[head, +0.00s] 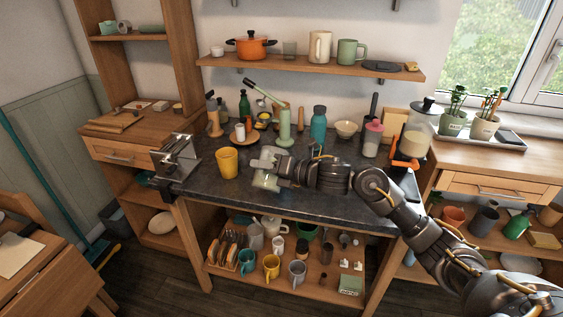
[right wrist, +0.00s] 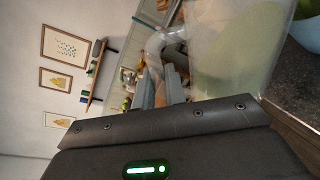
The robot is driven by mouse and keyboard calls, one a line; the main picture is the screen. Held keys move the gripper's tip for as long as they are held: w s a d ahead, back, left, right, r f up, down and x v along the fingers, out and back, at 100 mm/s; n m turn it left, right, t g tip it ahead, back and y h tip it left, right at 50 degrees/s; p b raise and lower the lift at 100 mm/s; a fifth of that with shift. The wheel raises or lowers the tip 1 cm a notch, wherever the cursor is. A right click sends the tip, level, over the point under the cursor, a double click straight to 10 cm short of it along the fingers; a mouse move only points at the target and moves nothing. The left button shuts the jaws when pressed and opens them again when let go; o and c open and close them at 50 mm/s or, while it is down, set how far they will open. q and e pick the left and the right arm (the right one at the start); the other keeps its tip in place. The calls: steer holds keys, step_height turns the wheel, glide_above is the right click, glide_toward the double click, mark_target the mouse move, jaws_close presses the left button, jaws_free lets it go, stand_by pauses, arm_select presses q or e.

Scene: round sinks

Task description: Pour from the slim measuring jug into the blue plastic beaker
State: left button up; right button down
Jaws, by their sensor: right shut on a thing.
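My right gripper (head: 272,165) is shut on a clear, pale greenish jug (head: 266,181), which I take for the slim measuring jug, at the front of the dark worktop. The jug fills the top right of the right wrist view (right wrist: 238,45), with pale liquid seeming to show through its wall. Its tilt is hard to tell. A light blue rounded thing (right wrist: 307,33), possibly the blue plastic beaker, shows at the right edge of the right wrist view, past the jug. I cannot make out the beaker in the head view; my gripper and arm hide part of the worktop. My left gripper is not in view.
A yellow cup (head: 227,163) stands just left of the jug. A grey metal vise (head: 176,160) is at the worktop's left end. A green lever device (head: 284,125), a teal bottle (head: 318,124) and a bowl (head: 346,129) stand behind. Mugs fill the shelf (head: 245,281) below.

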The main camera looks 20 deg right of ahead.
mark_target(260, 186)
steer(key=shift+r, duration=0.15)
stand_by(0.3)
steer(key=f+n, duration=0.1)
steer(key=s+a+f, duration=0.1)
steer(key=f, duration=0.1)
steer(key=f+n, duration=0.1)
steer(key=shift+s+a+f+n+t, duration=0.15)
steer(key=shift+s+f+n+t, duration=0.15)
steer(key=shift+f+t, duration=0.1)
steer(key=shift+r, duration=0.15)
steer(key=shift+a+f+n, duration=0.15)
steer(key=shift+f+n, duration=0.15)
steer(key=shift+f, duration=0.2)
step_height(260, 186, down, 6)
steer(key=s+a+n+t, duration=0.1)
steer(key=s+a+n, duration=0.1)
steer(key=n, duration=0.3)
steer(key=shift+s+a+n, duration=0.25)
steer(key=shift+s+n, duration=0.15)
steer(key=shift+f, duration=0.1)
